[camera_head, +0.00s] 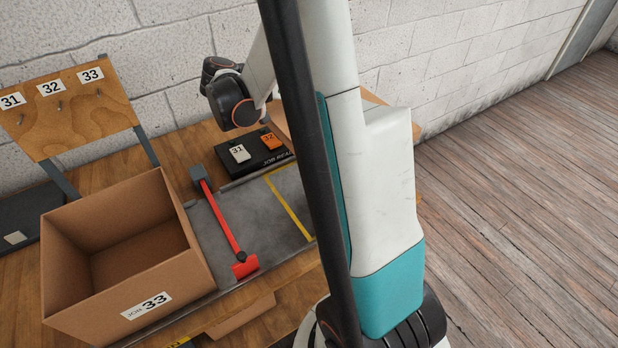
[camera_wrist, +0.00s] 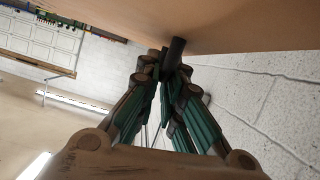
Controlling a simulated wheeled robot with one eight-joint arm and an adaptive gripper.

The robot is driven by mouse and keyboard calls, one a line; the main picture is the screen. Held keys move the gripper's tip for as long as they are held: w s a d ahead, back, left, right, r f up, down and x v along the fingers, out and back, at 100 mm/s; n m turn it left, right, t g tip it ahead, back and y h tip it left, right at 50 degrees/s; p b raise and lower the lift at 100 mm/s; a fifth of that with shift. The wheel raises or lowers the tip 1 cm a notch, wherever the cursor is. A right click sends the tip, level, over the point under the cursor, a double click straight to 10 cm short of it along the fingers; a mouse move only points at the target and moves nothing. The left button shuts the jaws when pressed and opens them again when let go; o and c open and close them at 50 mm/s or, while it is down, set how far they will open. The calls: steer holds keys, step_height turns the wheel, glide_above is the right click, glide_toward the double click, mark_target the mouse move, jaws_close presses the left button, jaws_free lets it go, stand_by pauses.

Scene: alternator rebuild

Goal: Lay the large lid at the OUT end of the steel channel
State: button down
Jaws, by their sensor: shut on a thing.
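The large lid (camera_wrist: 240,22) appears as a broad brown panel across the top of the wrist view. My gripper (camera_wrist: 168,66) is shut on a dark peg-like handle (camera_wrist: 175,48) at its face. In the head view, part of a brown panel (camera_head: 279,121), probably the same lid, shows behind my arm; most of it and my fingers are hidden. The grey steel channel (camera_head: 265,205) lies along the bench, with a yellow line across it. My arm covers its right part, and I see no readable OUT mark.
An open cardboard box (camera_head: 150,285) marked 33 stands at the left. A red-handled tool (camera_head: 222,222) lies on the channel beside it. A black tray (camera_head: 262,157) holds tags 31 and 32 at the back. A wooden hook board (camera_head: 70,110) stands at the back left.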

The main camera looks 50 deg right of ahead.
steer(key=shift+g, duration=0.3)
step_height(320, 180, down, 20)
steer(key=b, duration=0.7)
steer(key=shift+w+r, duration=0.1)
steer(key=shift+r, duration=0.05)
steer(key=c, duration=1.7)
jaws_free()
steer(key=shift+r, duration=0.1)
steer(key=w+a+r+n+t+y+p, duration=0.1)
steer(key=w+a+r+n+t+p, duration=0.15)
steer(key=a+r, duration=0.35)
steer(key=w+a+r+n+t+y+p, duration=0.1)
steer(key=a+r+n+y, duration=0.15)
steer(key=a, duration=0.55)
steer(key=s+a+r+n+t+y, duration=0.2)
steer(key=s+a+n+y, duration=0.1)
steer(key=a+n, duration=0.2)
steer(key=s+a+r+n+t+y, duration=0.3)
steer(key=s+a+n, duration=0.1)
steer(key=a, duration=0.6)
steer(key=s+a+r+n+t+y, duration=0.2)
steer(key=s+a+n+t+y, duration=0.1)
steer(key=a+n, duration=0.3)
steer(key=shift+s+a+r+t+y, duration=0.15)
steer(key=shift+s+a, duration=0.2)
steer(key=shift+a, duration=0.25)
steer(key=shift+s+a+r+t+y, duration=0.1)
steer(key=shift+s+a, duration=0.25)
steer(key=shift+a, duration=0.25)
